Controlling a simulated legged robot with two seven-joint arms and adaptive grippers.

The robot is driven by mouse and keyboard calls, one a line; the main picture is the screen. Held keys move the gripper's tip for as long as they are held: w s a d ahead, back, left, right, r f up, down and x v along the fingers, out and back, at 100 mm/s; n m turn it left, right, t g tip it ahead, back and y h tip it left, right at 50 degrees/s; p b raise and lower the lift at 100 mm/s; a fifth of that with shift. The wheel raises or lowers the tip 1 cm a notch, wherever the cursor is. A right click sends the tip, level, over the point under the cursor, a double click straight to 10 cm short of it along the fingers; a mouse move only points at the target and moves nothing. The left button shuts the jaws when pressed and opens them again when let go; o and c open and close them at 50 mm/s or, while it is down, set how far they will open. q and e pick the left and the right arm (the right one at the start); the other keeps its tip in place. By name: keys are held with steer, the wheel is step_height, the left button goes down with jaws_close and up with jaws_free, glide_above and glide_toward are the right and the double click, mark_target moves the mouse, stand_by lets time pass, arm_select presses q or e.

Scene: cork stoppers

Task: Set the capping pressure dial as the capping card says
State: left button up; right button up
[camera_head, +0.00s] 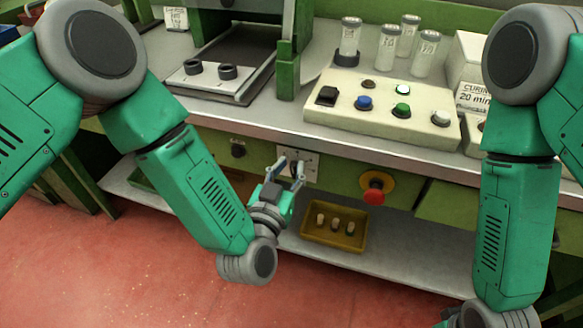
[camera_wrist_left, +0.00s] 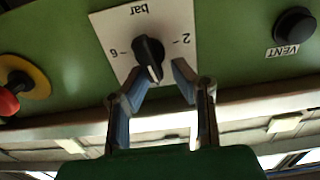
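The dial is a black knob (camera_wrist_left: 148,52) with a white pointer mark, on a white plate (camera_wrist_left: 112,22) marked "bar", 2 and 6. The wrist view shows it upside down, with the mark pointing down between the two numbers. The plate (camera_head: 311,164) also shows on the green front panel in the head view. My left gripper (camera_wrist_left: 162,73) is open, its blue-grey fingertips just short of the knob, one near each side; contact cannot be told. It also shows in the head view (camera_head: 290,165). No capping card is readable.
A red button (camera_head: 374,194) on a yellow base is right of the dial; a black VENT knob (camera_head: 238,150) is left. A yellow tray (camera_head: 335,226) with stoppers stands on the lower shelf.

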arm_select(q)
steer(key=shift+a, duration=0.25)
jaws_close()
steer(key=shift+s+d+f, duration=0.1)
steer(key=shift+s+d, duration=0.15)
steer(key=shift+d, duration=0.55)
steer(key=shift+a, duration=0.3)
steer(key=shift+f+n, duration=0.1)
steer(key=shift+n, duration=0.8)
steer(key=shift+w+a+f+n+p, duration=0.1)
steer(key=shift+a+f+n+p, duration=0.1)
steer(key=shift+n, duration=1.1)
steer(key=shift+w+a+f+n+p, duration=0.1)
steer(key=shift+a+n+p, duration=0.15)
steer(key=shift+n, duration=1.05)
steer(key=shift+a+f+n+p, duration=0.1)
steer(key=shift+a+n+p, duration=0.1)
steer(key=shift+n, duration=1.1)
